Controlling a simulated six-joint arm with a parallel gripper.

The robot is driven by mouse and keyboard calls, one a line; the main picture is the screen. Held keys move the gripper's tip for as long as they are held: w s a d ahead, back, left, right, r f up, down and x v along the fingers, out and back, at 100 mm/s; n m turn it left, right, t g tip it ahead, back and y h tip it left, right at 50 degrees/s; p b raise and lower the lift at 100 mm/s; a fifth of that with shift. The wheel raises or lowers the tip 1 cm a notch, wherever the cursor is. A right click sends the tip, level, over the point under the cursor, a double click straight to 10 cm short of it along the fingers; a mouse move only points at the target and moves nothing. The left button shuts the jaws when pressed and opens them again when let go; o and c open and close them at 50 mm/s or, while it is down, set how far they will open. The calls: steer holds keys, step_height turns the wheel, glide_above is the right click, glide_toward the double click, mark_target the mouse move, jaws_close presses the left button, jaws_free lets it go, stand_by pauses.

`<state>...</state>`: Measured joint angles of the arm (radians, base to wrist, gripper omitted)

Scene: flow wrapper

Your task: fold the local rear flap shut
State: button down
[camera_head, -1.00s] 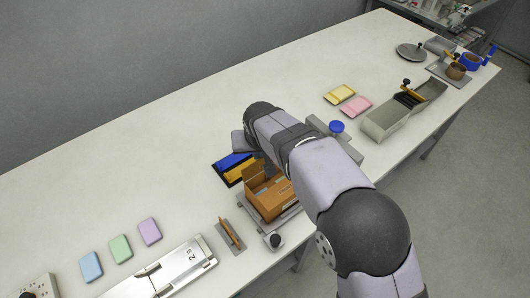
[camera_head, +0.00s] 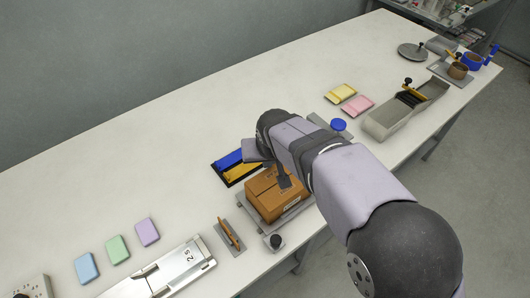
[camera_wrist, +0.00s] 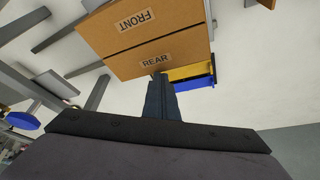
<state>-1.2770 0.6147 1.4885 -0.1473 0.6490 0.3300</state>
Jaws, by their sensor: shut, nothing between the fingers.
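The brown cardboard box (camera_head: 274,204) stands on a grey base on the table. In the wrist view its top shows a flap labelled FRONT (camera_wrist: 118,28) and a flap labelled REAR (camera_wrist: 178,45), both lying about flat with a dark seam between them. My gripper (camera_wrist: 158,78) is shut and empty, its fingertips at the outer edge of the rear flap by the REAR label. In the head view my gripper (camera_head: 284,179) is over the box top, partly covered by my arm. I cannot tell whether the fingertips touch the flap.
A tray with blue and yellow pieces (camera_head: 237,170) lies just behind the box. A grey plate with a brown handle (camera_head: 229,234) and a dark knob (camera_head: 276,242) stand close in front. A blue round cap (camera_head: 339,125) is beyond my arm. The table's back left is clear.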

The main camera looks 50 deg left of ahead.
mark_target(274, 176)
steer(key=shift+a+r+p, duration=0.25)
steer(key=shift+r+p, duration=0.6)
steer(key=shift+p, duration=0.05)
steer(key=shift+a+r+p, duration=0.2)
steer(key=shift+r+p, duration=0.65)
steer(key=r+p, duration=0.1)
steer(key=p, duration=0.2)
steer(key=w+d+r+p, duration=0.1)
steer(key=p, duration=0.1)
steer(key=shift+r+h, duration=0.3)
steer(key=shift+r, duration=0.05)
steer(key=d+p, duration=0.1)
steer(key=p, duration=0.2)
steer(key=shift+w+r, duration=0.1)
steer(key=shift+d+f+m+g+h+p, duration=0.3)
steer(key=shift+d+h+p, duration=0.2)
steer(key=shift+p, duration=0.6)
steer(key=shift+s+d+f+g, duration=0.35)
steer(key=shift+s+f, duration=0.25)
steer(key=shift+f, duration=0.2)
